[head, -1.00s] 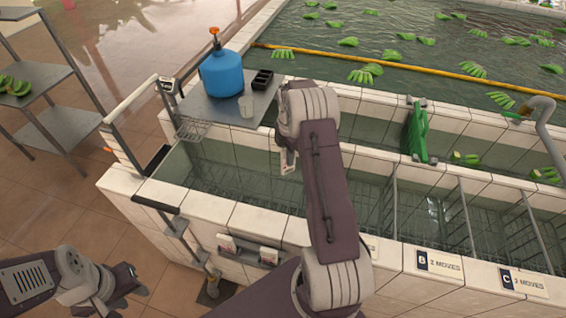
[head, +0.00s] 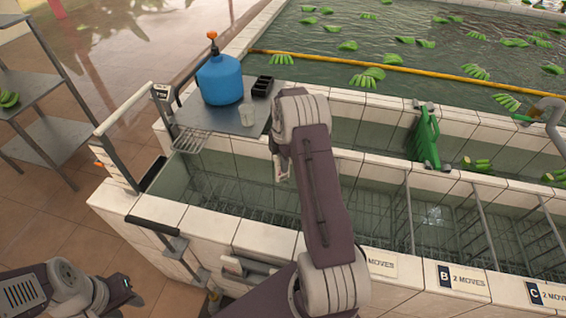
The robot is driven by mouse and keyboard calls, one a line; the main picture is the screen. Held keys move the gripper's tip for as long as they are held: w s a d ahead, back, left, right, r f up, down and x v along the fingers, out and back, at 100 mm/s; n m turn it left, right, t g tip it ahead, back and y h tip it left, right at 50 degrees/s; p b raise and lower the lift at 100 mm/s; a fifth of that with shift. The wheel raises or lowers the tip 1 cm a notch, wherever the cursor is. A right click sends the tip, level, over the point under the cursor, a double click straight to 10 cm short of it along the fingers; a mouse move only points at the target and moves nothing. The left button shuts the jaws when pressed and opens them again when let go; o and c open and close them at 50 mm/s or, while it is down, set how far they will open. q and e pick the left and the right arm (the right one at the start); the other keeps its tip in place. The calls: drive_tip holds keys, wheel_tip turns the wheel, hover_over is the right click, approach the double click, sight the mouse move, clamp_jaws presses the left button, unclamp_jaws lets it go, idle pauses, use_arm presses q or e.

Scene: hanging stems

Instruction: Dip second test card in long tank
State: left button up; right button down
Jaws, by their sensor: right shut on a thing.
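The long tank (head: 215,231) runs along the front, with tiled walls, clear water and wire racks inside. My right arm comes up the middle of the view and bends over this tank. Its gripper (head: 281,172) hangs at the left of the forearm, above the water, partly hidden by the arm. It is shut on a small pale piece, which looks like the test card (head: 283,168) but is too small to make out. My left gripper (head: 124,291) is low at the left, outside the tank and away from it; its jaws are not clear.
A grey shelf (head: 190,118) at the tank's far left corner bears a blue jug (head: 220,80), a black tray (head: 262,87) and a clear beaker (head: 248,109). A green tool (head: 427,138) stands on the divider. A holder (head: 245,268) hangs on the front wall.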

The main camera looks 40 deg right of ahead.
wheel_tip(320, 180, down, 18)
drive_tip(key=b, duration=1.3)
drive_tip(key=shift+s, duration=0.15)
drive_tip(key=shift+r, duration=0.2)
wheel_tip(320, 180, up, 27)
drive_tip(key=p, duration=2.1)
drive_tip(key=shift+p, duration=0.3)
drive_tip(key=shift+f, duration=0.1)
